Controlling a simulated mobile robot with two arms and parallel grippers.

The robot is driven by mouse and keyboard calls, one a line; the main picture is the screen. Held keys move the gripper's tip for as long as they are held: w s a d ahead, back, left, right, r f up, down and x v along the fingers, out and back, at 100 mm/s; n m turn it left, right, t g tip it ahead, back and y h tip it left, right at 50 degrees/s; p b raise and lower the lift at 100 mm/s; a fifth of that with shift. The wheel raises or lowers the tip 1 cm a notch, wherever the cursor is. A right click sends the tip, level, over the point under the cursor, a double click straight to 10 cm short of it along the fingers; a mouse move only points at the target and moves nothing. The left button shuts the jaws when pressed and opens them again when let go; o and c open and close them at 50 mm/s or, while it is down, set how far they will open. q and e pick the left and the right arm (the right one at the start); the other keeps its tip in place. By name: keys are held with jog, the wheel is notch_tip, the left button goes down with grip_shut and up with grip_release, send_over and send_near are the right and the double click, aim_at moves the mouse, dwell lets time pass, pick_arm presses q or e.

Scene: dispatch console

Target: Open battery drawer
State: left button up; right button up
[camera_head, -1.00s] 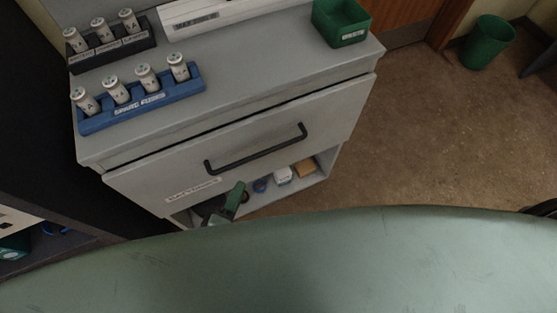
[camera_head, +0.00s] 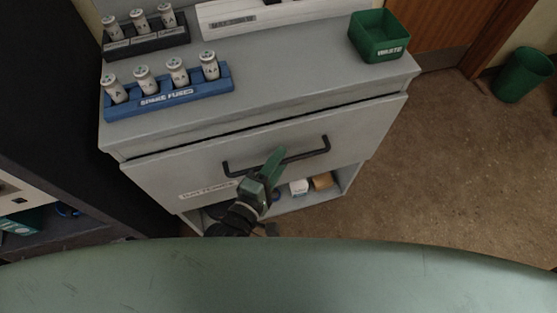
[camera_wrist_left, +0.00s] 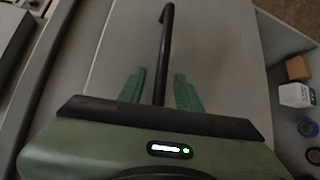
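The battery drawer (camera_head: 360,126) is a grey front with a label at its lower left and a black bar handle (camera_head: 307,154). A thin dark gap runs along its top edge. My left gripper (camera_head: 276,160) is at the handle's middle. In the left wrist view the green fingers of the left gripper (camera_wrist_left: 160,92) are apart, with the handle (camera_wrist_left: 165,50) running between them. A gap shows on both sides of the bar, so the fingers are not closed on it. My right gripper is in neither view.
On the cabinet top are a blue rack (camera_head: 170,97) of white cylinders, a black rack (camera_head: 147,40) of more, and a green waste bin (camera_head: 379,37). An open shelf below holds a white box (camera_head: 299,187) and a tan block (camera_head: 323,181).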

pick_arm(q)
grip_shut()
dwell(1.4)
